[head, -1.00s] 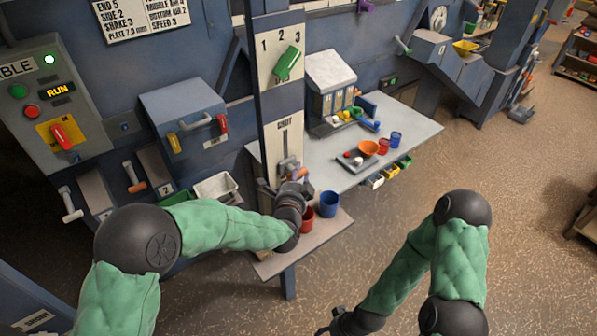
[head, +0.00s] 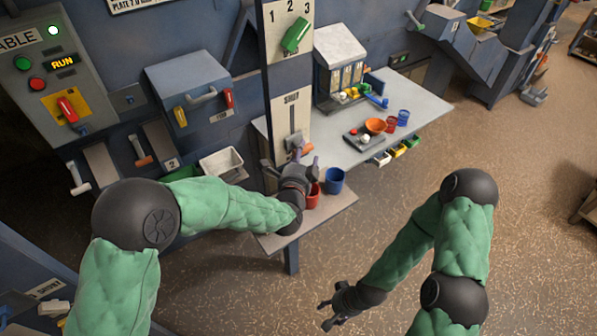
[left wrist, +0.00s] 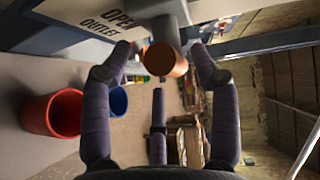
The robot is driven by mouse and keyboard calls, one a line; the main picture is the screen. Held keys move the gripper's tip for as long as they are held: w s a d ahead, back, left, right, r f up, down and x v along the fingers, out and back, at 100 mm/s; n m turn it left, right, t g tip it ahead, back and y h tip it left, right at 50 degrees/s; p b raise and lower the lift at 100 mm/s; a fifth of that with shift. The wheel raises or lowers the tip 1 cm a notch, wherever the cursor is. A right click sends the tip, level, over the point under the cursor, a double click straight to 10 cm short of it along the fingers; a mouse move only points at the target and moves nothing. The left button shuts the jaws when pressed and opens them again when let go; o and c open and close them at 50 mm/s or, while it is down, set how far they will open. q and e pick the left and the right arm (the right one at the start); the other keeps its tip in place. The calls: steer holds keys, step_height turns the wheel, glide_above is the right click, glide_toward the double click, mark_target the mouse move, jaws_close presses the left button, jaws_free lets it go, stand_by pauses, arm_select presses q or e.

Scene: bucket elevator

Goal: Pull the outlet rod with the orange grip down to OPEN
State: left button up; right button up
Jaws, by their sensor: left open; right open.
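The orange grip (head: 307,148) is at the lower end of the outlet rod, below the slotted plate (head: 292,108) on the grey column. In the left wrist view the orange grip (left wrist: 160,60) shows end-on between the two upper fingers, with visible gaps on both sides. The grey rod (left wrist: 165,22) rises above it, beside a label reading OPEN OUTLET (left wrist: 108,25). My left gripper (head: 305,160) is open just below and in front of the grip, not closed on it. My right gripper (head: 328,308) is open and empty, low over the floor.
A red bucket (head: 313,197) and a blue bucket (head: 334,181) stand on the small shelf (head: 325,217) close to my left gripper. A side table (head: 425,107) with bowls and cups is to the right. The floor around my right arm is clear.

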arm_select(q)
steer(key=v, duration=1)
